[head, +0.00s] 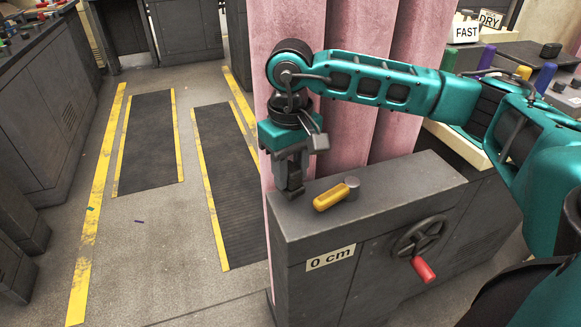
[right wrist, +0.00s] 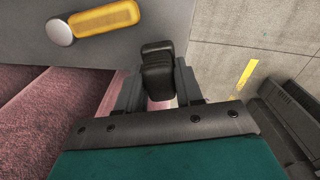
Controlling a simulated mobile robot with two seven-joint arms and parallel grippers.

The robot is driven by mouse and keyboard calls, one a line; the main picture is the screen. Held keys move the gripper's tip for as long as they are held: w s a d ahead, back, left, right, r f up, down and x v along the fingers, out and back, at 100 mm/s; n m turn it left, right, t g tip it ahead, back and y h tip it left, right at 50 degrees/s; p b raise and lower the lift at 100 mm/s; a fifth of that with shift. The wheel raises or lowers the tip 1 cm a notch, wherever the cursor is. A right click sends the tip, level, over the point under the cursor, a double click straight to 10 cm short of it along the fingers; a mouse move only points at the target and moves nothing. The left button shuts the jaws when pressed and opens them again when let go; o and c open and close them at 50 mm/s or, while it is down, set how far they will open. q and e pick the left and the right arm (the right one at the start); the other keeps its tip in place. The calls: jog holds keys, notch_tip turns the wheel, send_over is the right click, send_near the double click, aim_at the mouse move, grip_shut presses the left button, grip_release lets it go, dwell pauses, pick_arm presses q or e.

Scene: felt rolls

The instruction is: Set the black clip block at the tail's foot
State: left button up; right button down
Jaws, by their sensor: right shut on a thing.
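My right gripper (head: 293,185) points down at the left end of the grey cabinet top (head: 400,185). In the right wrist view it is shut on the black clip block (right wrist: 157,72), a dark piece with rounded edges between the fingers. The block is at the cabinet's edge; I cannot tell whether it touches the surface. Pink felt (head: 285,25) hangs behind the arm, and a narrow pink strip (head: 267,215) runs down the cabinet's left side. Felt also shows in the right wrist view (right wrist: 55,115). The tail's foot is not clear to me. My left gripper is not in view.
A yellow-handled tool (head: 332,197) with a grey round end lies on the cabinet top, right of the gripper. A handwheel with a red grip (head: 423,270) and a "0 cm" label (head: 330,257) are on the front. Dark floor mats (head: 225,170) lie left, with open floor around them.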

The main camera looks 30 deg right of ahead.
aim_at(290, 166)
jog(key=shift+f+b, duration=0.4)
jog(key=shift+f, duration=0.45)
jog(key=shift+f, duration=0.15)
jog(key=shift+f+b, duration=0.4)
jog(key=shift+b, duration=0.1)
jog(key=c, duration=0.6)
grip_release()
jog(key=shift+c, duration=0.2)
notch_tip(290, 166, up, 13)
jog(key=shift+p, duration=1.1)
